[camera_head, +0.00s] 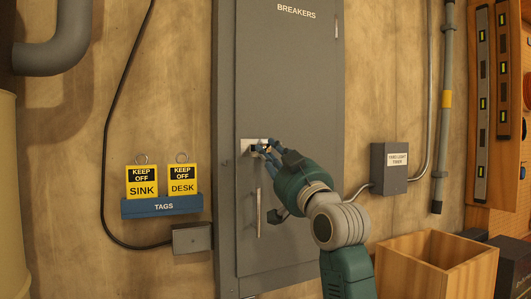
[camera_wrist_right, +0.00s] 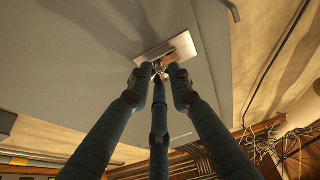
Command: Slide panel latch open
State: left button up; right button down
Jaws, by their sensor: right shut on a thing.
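The grey breaker panel (camera_head: 288,80) stands against the wall with its door shut, marked BREAKERS at the top. Its latch (camera_head: 246,145) is a small pale plate with a knob, on the left side of the door. My right gripper (camera_head: 264,149) is at the latch with its fingers shut on the knob. In the right wrist view the fingers (camera_wrist_right: 160,72) meet at the knob in front of the bright latch plate (camera_wrist_right: 183,46); the fingertips hide most of the knob. A vertical handle (camera_head: 258,212) is below the latch. My left gripper is not in view.
Yellow SINK (camera_head: 142,182) and DESK (camera_head: 182,180) tags hang over a blue TAGS holder (camera_head: 162,207) left of the panel. A grey timer box (camera_head: 390,168) is on the wall at right. An open wooden crate (camera_head: 420,275) stands low at right, near my right arm.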

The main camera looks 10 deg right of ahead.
jog(key=c, duration=1.8)
grip_release()
jog(key=shift+d+r, duration=0.15)
jog(key=shift+r, duration=0.1)
jog(key=shift+o, duration=1.2)
jog(key=shift+d+f, duration=0.1)
jog(key=shift+d, duration=0.1)
jog(key=shift+s+a+f, duration=0.1)
jog(key=shift+s+f, duration=0.05)
jog(key=shift+s, duration=0.05)
jog(key=shift+s+f, duration=0.15)
jog(key=shift+s, duration=0.2)
jog(key=v, duration=1.1)
jog(key=shift+d, duration=0.25)
